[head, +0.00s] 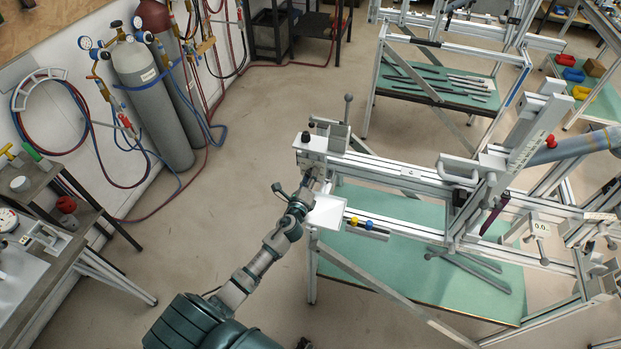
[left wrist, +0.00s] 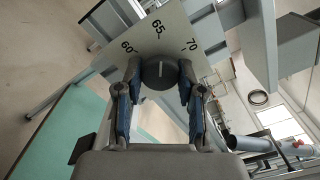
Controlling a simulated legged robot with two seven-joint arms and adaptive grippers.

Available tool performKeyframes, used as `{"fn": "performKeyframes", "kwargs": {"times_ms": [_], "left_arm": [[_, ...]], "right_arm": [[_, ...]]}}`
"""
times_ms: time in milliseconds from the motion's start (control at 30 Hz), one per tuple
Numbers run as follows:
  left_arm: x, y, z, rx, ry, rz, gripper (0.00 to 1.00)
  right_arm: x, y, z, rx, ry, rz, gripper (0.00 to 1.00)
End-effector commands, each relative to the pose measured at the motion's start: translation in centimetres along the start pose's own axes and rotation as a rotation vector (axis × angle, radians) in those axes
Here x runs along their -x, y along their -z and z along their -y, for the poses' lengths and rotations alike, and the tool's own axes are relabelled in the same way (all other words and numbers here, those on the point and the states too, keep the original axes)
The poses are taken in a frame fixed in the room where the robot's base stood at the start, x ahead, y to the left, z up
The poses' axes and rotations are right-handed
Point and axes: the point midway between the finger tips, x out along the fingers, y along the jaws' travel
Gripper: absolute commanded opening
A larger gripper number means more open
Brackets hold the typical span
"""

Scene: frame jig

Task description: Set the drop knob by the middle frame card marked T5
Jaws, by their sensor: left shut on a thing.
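My left gripper (head: 308,182) is at the left end of the jig's white rail. In the left wrist view, its two fingers (left wrist: 159,80) are closed on the sides of a dark round knob (left wrist: 158,73). The knob sits on a pale dial plate (left wrist: 165,28) marked 60, 65 and 70. The white line on the knob points up, roughly towards the 65; its exact reading is unclear. In the head view the gripper and wrist hide the knob. A white sheet (head: 326,212) is beside the gripper. I can read no card marked T5.
Gas cylinders (head: 150,105) and a side bench (head: 40,240) are at left. The floor between is clear.

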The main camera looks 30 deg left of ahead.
Motion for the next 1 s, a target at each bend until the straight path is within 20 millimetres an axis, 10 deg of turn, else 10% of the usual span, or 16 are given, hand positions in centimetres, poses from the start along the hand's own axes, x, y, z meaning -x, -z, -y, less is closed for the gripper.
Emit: {"fn": "performKeyframes", "kwargs": {"times_ms": [1000], "left_arm": [[0.13, 0.26, -0.29, 0.932, -0.013, 0.001, 0.03]], "right_arm": [[-0.14, -0.04, -0.21, 0.001, -0.002, 0.000, 0.40]]}}
